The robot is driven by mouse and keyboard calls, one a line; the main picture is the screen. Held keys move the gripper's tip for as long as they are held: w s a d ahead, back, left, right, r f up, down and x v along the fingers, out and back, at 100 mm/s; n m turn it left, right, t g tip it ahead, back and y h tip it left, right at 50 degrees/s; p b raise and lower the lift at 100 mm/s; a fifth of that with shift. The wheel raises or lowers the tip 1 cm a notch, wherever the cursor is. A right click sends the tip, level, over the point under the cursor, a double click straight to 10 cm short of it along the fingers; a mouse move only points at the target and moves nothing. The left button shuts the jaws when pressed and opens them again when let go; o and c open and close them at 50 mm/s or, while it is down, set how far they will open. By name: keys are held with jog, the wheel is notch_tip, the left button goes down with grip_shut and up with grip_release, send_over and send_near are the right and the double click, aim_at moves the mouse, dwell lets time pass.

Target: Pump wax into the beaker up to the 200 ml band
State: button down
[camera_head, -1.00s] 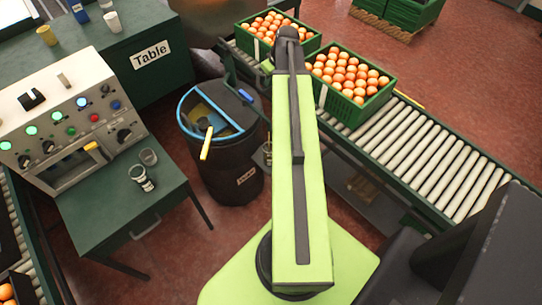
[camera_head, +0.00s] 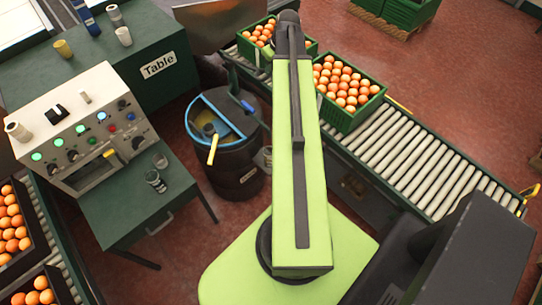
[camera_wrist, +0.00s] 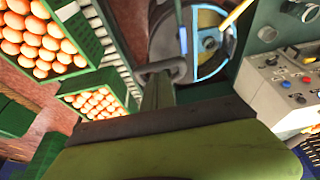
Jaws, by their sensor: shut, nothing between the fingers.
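A clear beaker (camera_head: 155,181) with dark markings stands on the green bench under the control panel. A second small clear vessel (camera_head: 160,160) stands just behind it. The fill level and the 200 ml band are too small to read. The black drum (camera_head: 235,172) has a blue rim, an open part in its top and a yellow handle (camera_head: 212,149). It also shows at the top of the wrist view (camera_wrist: 190,52). My gripper (camera_wrist: 162,70) appears shut and empty in the wrist view, apart from the beaker. In the head view my arm hides most of it.
The control panel (camera_head: 85,130) stands left of the drum, with the table (camera_head: 150,85) behind. More oranges (camera_head: 12,220) are at far left. Red floor separates bench and drum.

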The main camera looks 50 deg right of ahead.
notch_tip(320, 180, down, 16)
jog(key=b, duration=1.6)
notch_tip(320, 180, up, 17)
jog(key=p, duration=1.6)
jog(key=shift+s+f+p, duration=0.1)
jog(key=shift+s+p, duration=0.05)
jog(key=shift+p, duration=0.2)
jog(key=shift+w+f, duration=0.2)
jog(key=shift+f, duration=0.15)
